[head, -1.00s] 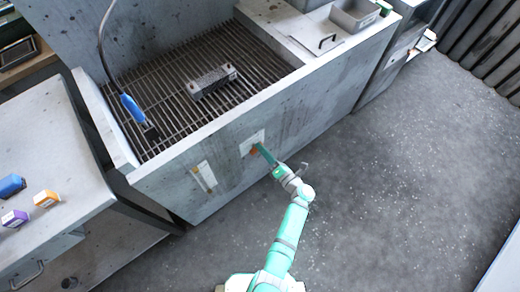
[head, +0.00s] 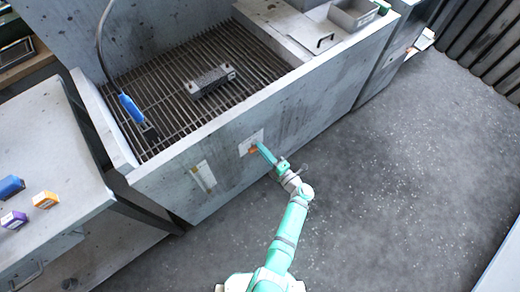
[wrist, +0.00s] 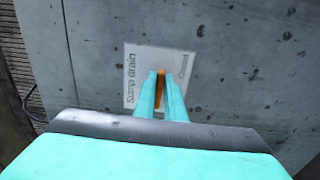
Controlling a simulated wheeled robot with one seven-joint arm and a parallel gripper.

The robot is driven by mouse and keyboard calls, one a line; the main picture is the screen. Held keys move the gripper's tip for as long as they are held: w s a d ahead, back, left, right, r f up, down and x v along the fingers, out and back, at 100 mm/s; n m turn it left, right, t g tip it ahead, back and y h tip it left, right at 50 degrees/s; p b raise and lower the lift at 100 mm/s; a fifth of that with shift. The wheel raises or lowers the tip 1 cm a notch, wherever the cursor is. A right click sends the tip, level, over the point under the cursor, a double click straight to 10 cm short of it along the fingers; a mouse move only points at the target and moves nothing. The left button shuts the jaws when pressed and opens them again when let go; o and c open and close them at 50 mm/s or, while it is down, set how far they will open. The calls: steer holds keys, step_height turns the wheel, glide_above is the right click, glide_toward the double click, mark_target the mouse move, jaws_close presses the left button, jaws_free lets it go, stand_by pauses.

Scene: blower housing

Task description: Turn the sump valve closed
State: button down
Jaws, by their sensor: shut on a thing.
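The sump valve handle (wrist: 160,88) is a narrow orange lever, standing between my gripper's fingers in the wrist view. A bit of its orange also shows in the head view (head: 253,151). It sits in front of a white plate (wrist: 133,60) lettered "Sump drain" on the grey front panel. A second word at the plate's right edge is too small to read surely. My gripper (wrist: 162,92), with teal fingers, is shut on the handle; it also shows in the head view (head: 262,149). The fingers hide part of the handle and its mount.
A pale strip label (head: 204,177) is on the panel left of the plate. A bench (head: 40,235) with small boxes stands left. The floor at right is clear.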

steer(key=shift+s+a+f, duration=0.15)
steer(key=c, duration=1.8)
jaws_free()
steer(key=v, duration=1)
steer(key=shift+s+d, duration=0.25)
steer(key=shift+d, duration=0.05)
